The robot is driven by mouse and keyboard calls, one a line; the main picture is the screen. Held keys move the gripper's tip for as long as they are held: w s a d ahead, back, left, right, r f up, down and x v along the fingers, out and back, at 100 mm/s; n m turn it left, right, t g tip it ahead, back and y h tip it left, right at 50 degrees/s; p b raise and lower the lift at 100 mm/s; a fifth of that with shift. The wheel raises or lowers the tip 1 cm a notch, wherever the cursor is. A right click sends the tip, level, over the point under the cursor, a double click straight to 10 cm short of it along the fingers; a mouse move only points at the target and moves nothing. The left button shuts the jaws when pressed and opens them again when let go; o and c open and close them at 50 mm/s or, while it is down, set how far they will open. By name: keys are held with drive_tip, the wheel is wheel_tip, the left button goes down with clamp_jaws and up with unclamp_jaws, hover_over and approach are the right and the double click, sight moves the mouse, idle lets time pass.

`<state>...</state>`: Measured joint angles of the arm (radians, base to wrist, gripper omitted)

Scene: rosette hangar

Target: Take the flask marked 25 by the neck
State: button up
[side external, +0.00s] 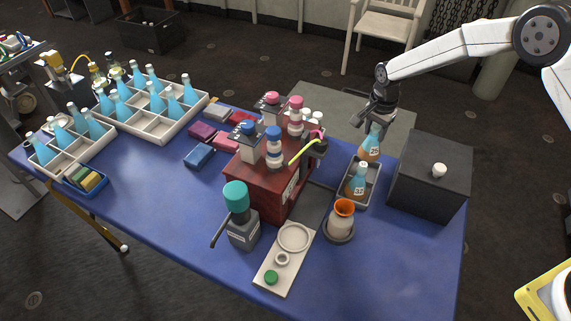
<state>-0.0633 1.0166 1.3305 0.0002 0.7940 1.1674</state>
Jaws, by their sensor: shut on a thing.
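The flask marked 25 (371,149) is a conical flask with orange-brown contents and a pale blue neck. It is at the far end of a small grey tray (346,201) on the right side of the blue table. My gripper (375,122) comes down from above and is shut on the neck of this flask. The flask looks upright; I cannot tell whether its base touches the tray. A second similar flask, which seems marked 32 (357,187), stands in the near part of the tray. The fingertips are small and partly hidden in this view.
A dark grey box (430,178) with a white knob stands close to the right of the tray. A red wooden stand (270,183) with bottles is to the left. An orange-rimmed jar (342,222) is in front. White crates (150,122) of blue flasks stand at far left.

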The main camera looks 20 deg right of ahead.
drive_tip(key=shift+r, duration=0.95)
drive_tip(key=shift+r, duration=0.15)
